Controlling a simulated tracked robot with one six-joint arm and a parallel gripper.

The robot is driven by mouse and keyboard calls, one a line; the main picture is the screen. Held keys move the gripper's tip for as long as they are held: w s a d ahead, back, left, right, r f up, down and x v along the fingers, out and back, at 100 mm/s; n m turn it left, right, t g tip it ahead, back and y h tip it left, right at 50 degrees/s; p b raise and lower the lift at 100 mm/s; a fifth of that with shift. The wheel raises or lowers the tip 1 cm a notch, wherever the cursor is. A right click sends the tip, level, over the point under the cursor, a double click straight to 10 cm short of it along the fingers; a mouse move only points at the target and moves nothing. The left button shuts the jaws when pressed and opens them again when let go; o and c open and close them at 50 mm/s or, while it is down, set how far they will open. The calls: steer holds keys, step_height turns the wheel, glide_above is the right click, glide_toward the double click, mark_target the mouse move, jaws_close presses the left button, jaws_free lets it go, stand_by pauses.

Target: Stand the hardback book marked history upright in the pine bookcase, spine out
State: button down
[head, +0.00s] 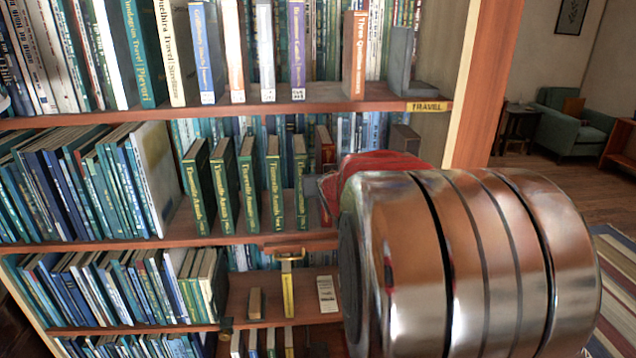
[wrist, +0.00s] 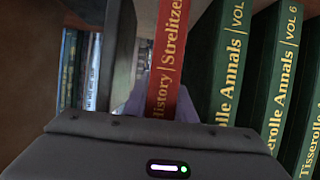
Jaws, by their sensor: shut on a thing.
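The hardback book marked history (wrist: 168,62) shows in the wrist view as a red spine with gold letters, its spine facing me. It stands roughly upright between a green volume (wrist: 228,65) and a grey upright plate (wrist: 118,50). My gripper (wrist: 165,118) is shut on the book; its dark body hides one end of the spine and the finger contact. In the head view a dark red book (head: 325,146), apparently the same one, shows on the middle shelf of the pine bookcase (head: 300,107). Whether it rests on the shelf cannot be told.
Several green volumes (head: 248,185) stand left of the red book. A dark grey bookend (head: 404,142) is to its right. The bookcase's side post (head: 490,85) rises close to my arm, which hides the right part of the middle shelf. Open floor and a green armchair (head: 570,125) lie beyond.

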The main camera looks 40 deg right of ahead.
stand_by(0.4)
steer(key=c, duration=1.5)
jaws_free()
steer(key=shift+f, duration=0.2)
steer(key=shift+s+r, duration=0.15)
steer(key=v, duration=0.7)
steer(key=shift+s+a, duration=0.1)
